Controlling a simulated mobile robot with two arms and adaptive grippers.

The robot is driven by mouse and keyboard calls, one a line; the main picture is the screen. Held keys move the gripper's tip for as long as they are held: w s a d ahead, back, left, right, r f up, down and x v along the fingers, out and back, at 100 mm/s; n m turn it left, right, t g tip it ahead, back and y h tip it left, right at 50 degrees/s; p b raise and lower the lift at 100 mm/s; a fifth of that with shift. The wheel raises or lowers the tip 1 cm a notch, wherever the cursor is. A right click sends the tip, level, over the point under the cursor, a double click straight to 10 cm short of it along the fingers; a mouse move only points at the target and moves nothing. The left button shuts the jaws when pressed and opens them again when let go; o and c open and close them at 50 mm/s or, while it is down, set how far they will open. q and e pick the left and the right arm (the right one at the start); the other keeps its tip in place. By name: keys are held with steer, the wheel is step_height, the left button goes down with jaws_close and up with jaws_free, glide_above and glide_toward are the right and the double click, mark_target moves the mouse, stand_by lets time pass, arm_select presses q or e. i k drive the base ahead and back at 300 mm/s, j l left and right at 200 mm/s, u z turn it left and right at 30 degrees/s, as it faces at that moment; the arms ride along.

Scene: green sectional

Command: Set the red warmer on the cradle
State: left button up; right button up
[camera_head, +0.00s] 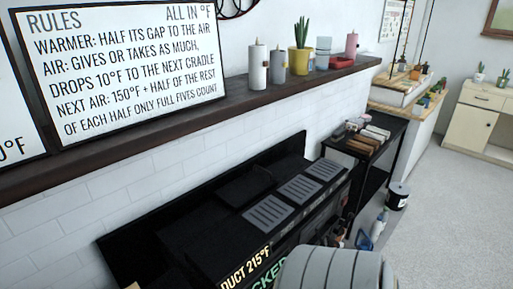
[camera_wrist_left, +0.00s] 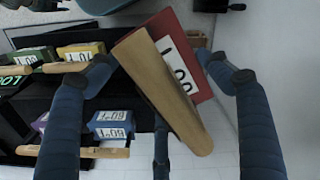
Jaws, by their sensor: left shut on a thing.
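In the left wrist view my left gripper (camera_wrist_left: 160,80) has its two fingers on either side of the red warmer (camera_wrist_left: 195,45), shut on it. The warmer is a red block with a white label, partly covered by its thick wooden handle (camera_wrist_left: 165,90), which runs diagonally across the view. It appears tilted in the picture. No gripper shows in the head view. There, several grey slotted plates (camera_head: 298,188) lie in a row on a black unit (camera_head: 190,235); I cannot tell which is the cradle.
Green (camera_wrist_left: 35,57), yellow (camera_wrist_left: 82,50), purple (camera_wrist_left: 42,122) and blue (camera_wrist_left: 112,124) labelled blocks stand at left in the wrist view. A wooden shelf (camera_head: 190,117) with candles and a rules sign (camera_head: 125,65) runs above the unit. A black rack (camera_head: 375,165) stands beyond.

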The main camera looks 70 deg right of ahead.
mark_target(268, 212)
steer(key=l+z, duration=0.15)
steer(key=z, duration=0.35)
steer(key=l+z, duration=0.15)
steer(key=z, duration=0.3)
steer(key=l+z, duration=0.15)
steer(key=l, duration=0.35)
steer(key=l+z, duration=0.15)
steer(key=l, duration=0.35)
steer(key=i+l+z, duration=0.15)
steer(key=l, duration=0.3)
steer(key=i+l+z, duration=0.15)
steer(key=l, duration=0.35)
steer(key=l+z, duration=0.15)
steer(key=l, duration=0.35)
steer(key=i, duration=0.05)
